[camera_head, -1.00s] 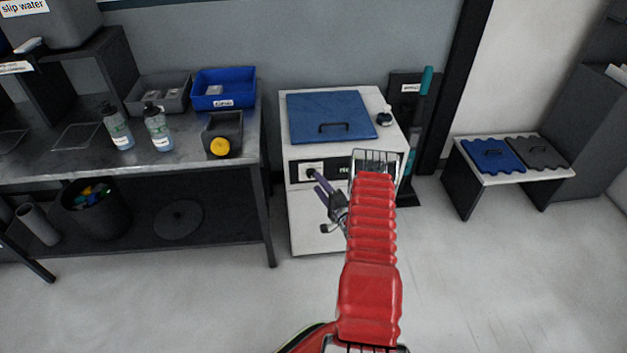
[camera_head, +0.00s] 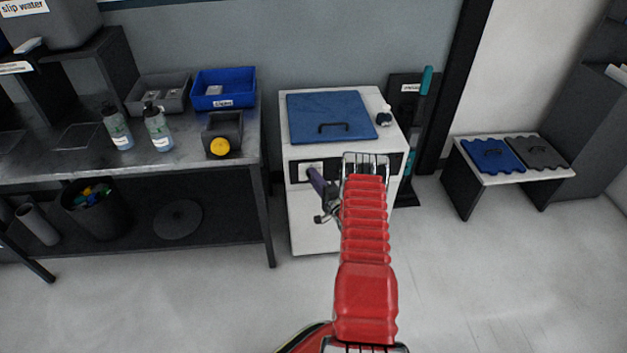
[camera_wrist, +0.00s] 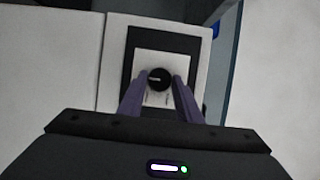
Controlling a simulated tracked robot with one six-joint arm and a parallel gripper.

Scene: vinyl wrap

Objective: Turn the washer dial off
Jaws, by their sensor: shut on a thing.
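The washer (camera_head: 300,217) is a white cabinet with a blue lid (camera_head: 330,115) on top and a black strip on its upper front. In the wrist view its round black dial (camera_wrist: 159,79) sits on a white square plate (camera_wrist: 146,62) within a dark panel. A small pale mark shows on the dial's face. My gripper (camera_wrist: 159,84) has its two purple fingers closed on the dial, one on each side. In the head view my gripper (camera_head: 316,176) reaches the left of the front strip, and its fingers and my red arm hide the dial and part of the strip.
A grey workbench (camera_head: 190,155) with bottles (camera_head: 159,130) and a blue bin (camera_head: 224,90) stands left of the washer. A low bench (camera_head: 515,172) with blue and dark lids stands to the right. The floor in front is clear.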

